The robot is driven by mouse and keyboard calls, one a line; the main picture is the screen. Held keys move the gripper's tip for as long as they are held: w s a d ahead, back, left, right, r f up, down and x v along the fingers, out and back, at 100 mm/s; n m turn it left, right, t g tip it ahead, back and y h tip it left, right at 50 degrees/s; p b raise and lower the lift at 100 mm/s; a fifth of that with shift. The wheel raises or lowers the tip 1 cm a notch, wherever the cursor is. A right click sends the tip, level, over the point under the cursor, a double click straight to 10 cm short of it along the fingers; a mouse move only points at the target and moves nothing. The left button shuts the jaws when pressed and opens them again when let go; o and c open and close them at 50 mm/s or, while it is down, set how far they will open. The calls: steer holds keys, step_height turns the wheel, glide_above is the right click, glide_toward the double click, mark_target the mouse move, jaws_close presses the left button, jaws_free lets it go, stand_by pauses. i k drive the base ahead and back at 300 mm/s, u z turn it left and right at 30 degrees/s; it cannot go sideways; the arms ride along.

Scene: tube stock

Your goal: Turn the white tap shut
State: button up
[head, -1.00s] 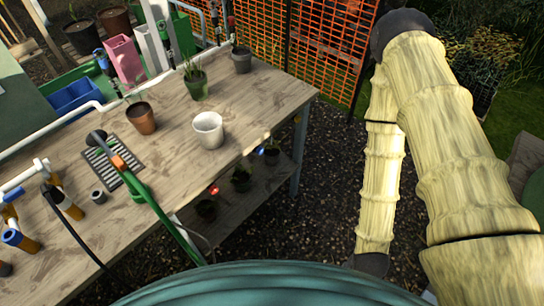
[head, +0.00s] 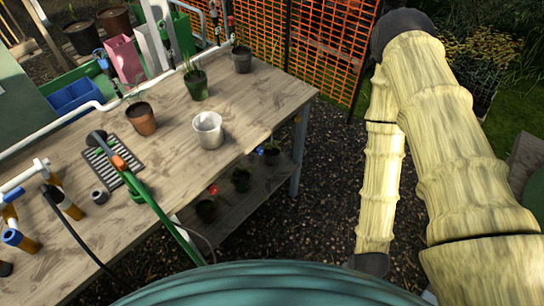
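A white pipe (head: 62,121) runs along the back of the wooden bench, with upright branches and small fittings. A blue-handled fitting (head: 101,57) stands on it at the upper left, and a red-handled one (head: 230,21) stands at the top. I cannot make out for certain a tap with a white handle, or how far it is turned. My arm folds down at the right, over the gravel and away from the bench. Its lower end goes behind my teal body, and my gripper is not in view.
The bench (head: 255,100) holds a white pot (head: 208,131), a terracotta pot (head: 141,119), a green pot (head: 196,86) and a black grate (head: 112,163). A green hose (head: 165,218) hangs over its front edge. An orange mesh fence (head: 330,45) stands behind.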

mark_target(40, 165)
steer(key=u, duration=1.5)
steer(key=k, duration=0.35)
steer(key=u, duration=0.5)
